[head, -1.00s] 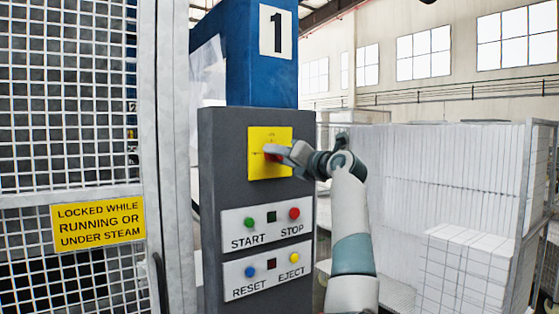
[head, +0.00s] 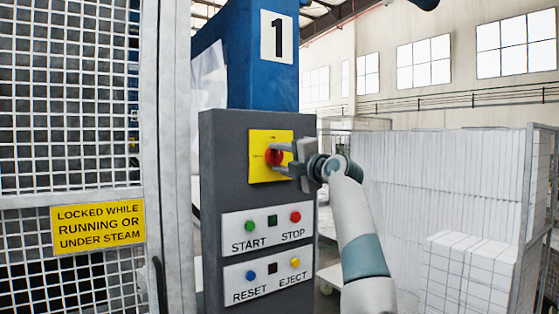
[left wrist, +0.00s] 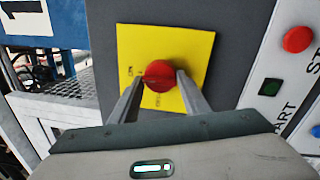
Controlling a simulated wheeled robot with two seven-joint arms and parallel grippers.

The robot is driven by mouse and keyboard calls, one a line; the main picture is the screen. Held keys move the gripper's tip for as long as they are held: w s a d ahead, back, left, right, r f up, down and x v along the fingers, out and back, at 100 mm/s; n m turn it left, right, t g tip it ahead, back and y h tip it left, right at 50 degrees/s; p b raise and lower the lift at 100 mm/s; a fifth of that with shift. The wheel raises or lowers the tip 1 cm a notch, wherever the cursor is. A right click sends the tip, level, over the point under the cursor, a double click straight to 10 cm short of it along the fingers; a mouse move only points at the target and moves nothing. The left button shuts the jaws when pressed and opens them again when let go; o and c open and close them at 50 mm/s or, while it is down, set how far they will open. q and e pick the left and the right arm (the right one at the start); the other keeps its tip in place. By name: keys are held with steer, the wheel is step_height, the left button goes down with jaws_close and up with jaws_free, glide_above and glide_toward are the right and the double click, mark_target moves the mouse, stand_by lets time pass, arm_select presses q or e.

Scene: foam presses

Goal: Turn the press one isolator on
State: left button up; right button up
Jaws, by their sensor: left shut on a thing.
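The press one isolator is a red rotary knob (head: 274,157) on a yellow plate (head: 258,172), high on the dark grey control pillar (head: 222,190). My left gripper (head: 280,157) reaches it from the right and is shut on the knob, one finger above it and one below. In the left wrist view the red knob (left wrist: 159,74) sits between the two fingertips, in front of the yellow plate (left wrist: 192,50). The small markings on the plate are too blurred to read. My right gripper is not in view.
Below the isolator are a START and STOP panel (head: 268,232) and a RESET and EJECT panel (head: 268,283). The blue press column (head: 262,85) carries a number 1 sign (head: 276,36). A mesh guard (head: 70,100) stands left, and stacked white blocks (head: 465,270) stand right.

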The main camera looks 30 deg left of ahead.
arm_select(q)
steer(key=shift+f, duration=0.1)
stand_by(0.3)
steer(key=o, duration=1)
steer(key=shift+w+d, duration=0.1)
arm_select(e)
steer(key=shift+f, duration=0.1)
arm_select(q)
steer(key=shift+s+d+f+b, duration=0.1)
steer(key=shift+s+d+b, duration=0.1)
steer(key=shift+d+b, duration=0.15)
arm_select(e)
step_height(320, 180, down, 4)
steer(key=b, duration=0.4)
arm_select(q)
steer(key=b+v, duration=0.3)
steer(key=v, duration=1.3)
steer(key=shift+d, duration=0.25)
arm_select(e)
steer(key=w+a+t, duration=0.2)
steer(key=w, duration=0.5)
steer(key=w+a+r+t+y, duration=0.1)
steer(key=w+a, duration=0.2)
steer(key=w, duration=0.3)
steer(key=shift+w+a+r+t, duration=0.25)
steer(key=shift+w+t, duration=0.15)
arm_select(q)
steer(key=shift+s+a+f, duration=0.1)
